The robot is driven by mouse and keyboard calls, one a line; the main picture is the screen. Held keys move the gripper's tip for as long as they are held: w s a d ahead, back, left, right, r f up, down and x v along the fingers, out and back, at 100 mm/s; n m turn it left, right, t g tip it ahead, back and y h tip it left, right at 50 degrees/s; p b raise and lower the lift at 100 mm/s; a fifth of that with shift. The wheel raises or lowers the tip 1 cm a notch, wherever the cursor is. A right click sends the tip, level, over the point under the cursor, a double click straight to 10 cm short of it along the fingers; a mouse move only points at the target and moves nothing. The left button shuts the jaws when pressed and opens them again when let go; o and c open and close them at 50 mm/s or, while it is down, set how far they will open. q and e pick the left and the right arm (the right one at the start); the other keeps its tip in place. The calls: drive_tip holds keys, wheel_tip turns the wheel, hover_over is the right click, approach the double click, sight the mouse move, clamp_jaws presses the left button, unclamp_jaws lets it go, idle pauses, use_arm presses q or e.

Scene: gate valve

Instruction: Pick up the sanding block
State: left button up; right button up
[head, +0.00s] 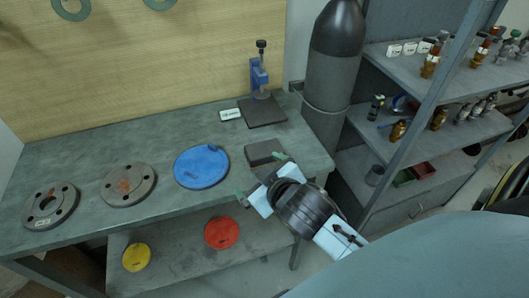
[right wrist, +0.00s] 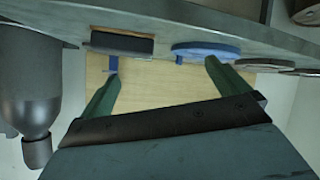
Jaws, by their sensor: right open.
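The sanding block (head: 264,152) is a dark grey rectangular block lying flat near the front right edge of the workbench (head: 100,155). In the right wrist view the sanding block (right wrist: 122,45) shows at upper left, dark with a brownish layer. My right gripper (head: 262,178) is open and empty, with its green fingers spread just in front of the block in the head view. In the right wrist view the fingers (right wrist: 161,68) point toward the bench edge, apart from the block. My left gripper is not in view.
A blue disc (head: 201,167) lies left of the block, with two grey flanges (head: 128,185) further left. A blue press stand (head: 262,108) stands behind. A grey gas cylinder (head: 333,75) and a metal shelf (head: 430,85) with fittings stand right. Red and yellow discs lie on the lower shelf.

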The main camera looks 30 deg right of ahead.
drive_tip(key=w+a+r+n+t+y, duration=0.4)
drive_tip(key=r, duration=0.4)
drive_tip(key=w+a+r+n+t+y, duration=0.4)
drive_tip(key=w+r+n, duration=0.1)
drive_tip(key=r, duration=0.4)
drive_tip(key=s+a+r+n+g+y, duration=0.2)
drive_tip(key=a+r+n+g+y, duration=0.25)
drive_tip(key=a+n+y, duration=0.4)
drive_tip(key=n+g+h, duration=1.3)
drive_tip(key=g+h, duration=0.3)
hover_over(264, 148)
wheel_tip(264, 148, down, 13)
drive_tip(key=shift+t+y, duration=0.25)
wheel_tip(264, 148, down, 12)
drive_tip(key=shift+s+f, duration=0.1)
drive_tip(key=shift+f, duration=0.15)
